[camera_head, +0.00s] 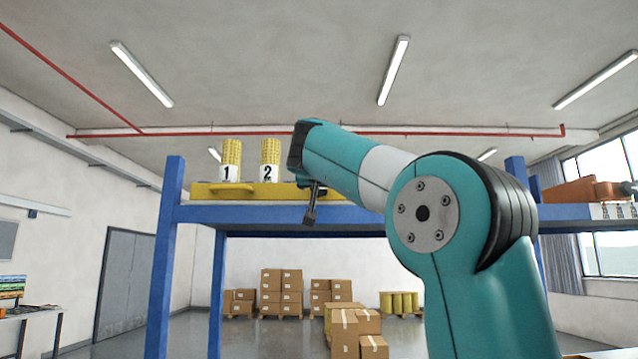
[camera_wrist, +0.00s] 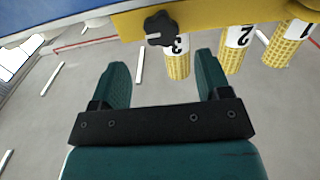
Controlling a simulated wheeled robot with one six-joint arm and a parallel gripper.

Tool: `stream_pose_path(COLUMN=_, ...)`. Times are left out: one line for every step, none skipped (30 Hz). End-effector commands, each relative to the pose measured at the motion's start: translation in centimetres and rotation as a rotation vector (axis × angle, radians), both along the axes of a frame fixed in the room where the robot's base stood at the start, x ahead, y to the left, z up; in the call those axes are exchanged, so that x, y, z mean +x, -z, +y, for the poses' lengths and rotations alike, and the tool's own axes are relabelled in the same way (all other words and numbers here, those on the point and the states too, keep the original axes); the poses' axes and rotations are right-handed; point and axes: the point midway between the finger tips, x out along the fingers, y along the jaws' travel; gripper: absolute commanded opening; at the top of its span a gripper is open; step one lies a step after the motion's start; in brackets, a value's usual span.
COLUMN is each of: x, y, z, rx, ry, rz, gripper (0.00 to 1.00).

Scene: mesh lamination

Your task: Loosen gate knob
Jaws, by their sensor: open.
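The gate knob (camera_wrist: 160,28) is a black lobed knob with a pale mark, on the face of a yellow bar (camera_wrist: 205,12) in the wrist view. My gripper (camera_wrist: 162,70) is open and empty. Its two dark green fingers point toward the bar, with the knob roughly between and beyond the tips. The fingers look apart from the knob; the exact gap cannot be told. In the head view the yellow tray (camera_head: 205,190) lies on a blue shelf, and my arm hides its right part. The knob cannot be made out there.
Yellow mesh rolls stand on the tray, marked 1 (camera_head: 230,160) and 2 (camera_head: 270,160). Roll 3 (camera_wrist: 177,62) shows beside the knob in the wrist view. Blue posts (camera_head: 165,255) hold the shelf. An orange item (camera_head: 580,192) lies at the shelf's right.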

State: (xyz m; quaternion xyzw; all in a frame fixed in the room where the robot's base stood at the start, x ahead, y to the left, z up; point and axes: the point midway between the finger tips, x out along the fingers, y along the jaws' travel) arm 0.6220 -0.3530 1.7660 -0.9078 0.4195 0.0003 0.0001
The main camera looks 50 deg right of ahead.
Motion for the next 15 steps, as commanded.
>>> stream_pose_path(x=0.8, y=-0.5, z=-1.0, rx=0.000, ry=0.005, rz=0.004, gripper=0.70)
stream_pose_path(x=1.2, y=-0.5, z=-1.6, rx=0.000, ry=0.005, rz=0.003, gripper=0.70)
stream_pose_path(x=1.7, y=-0.4, z=-2.2, rx=0.001, ry=0.004, rz=0.003, gripper=0.70)
stream_pose_path(x=2.2, y=-0.5, z=-2.7, rx=0.001, ry=0.004, rz=0.003, gripper=0.70)
stream_pose_path(x=2.6, y=-0.5, z=-3.1, rx=0.000, ry=0.003, rz=0.003, gripper=0.70)
stream_pose_path(x=3.1, y=-0.4, z=-3.7, rx=0.000, ry=0.003, rz=0.003, gripper=0.70)
stream_pose_path(x=3.4, y=-0.4, z=-4.1, rx=0.000, ry=0.002, rz=0.003, gripper=0.70)
stream_pose_path(x=3.7, y=-0.4, z=-4.4, rx=0.001, ry=0.002, rz=0.002, gripper=0.70)
stream_pose_path(x=4.1, y=-0.4, z=-4.8, rx=0.001, ry=0.001, rz=0.002, gripper=0.70)
stream_pose_path(x=4.3, y=-0.3, z=-5.1, rx=0.000, ry=0.001, rz=0.003, gripper=0.70)
stream_pose_path(x=4.5, y=-0.3, z=-5.3, rx=0.000, ry=0.000, rz=0.001, gripper=0.70)
stream_pose_path(x=4.7, y=-0.3, z=-5.5, rx=-0.001, ry=0.000, rz=0.001, gripper=0.70)
stream_pose_path(x=4.9, y=-0.3, z=-5.7, rx=-0.001, ry=0.000, rz=0.001, gripper=0.70)
stream_pose_path(x=5.0, y=-0.2, z=-5.8, rx=0.000, ry=0.000, rz=0.000, gripper=0.70)
stream_pose_path(x=5.1, y=-0.2, z=-6.0, rx=-0.001, ry=-0.001, rz=-0.001, gripper=0.70)
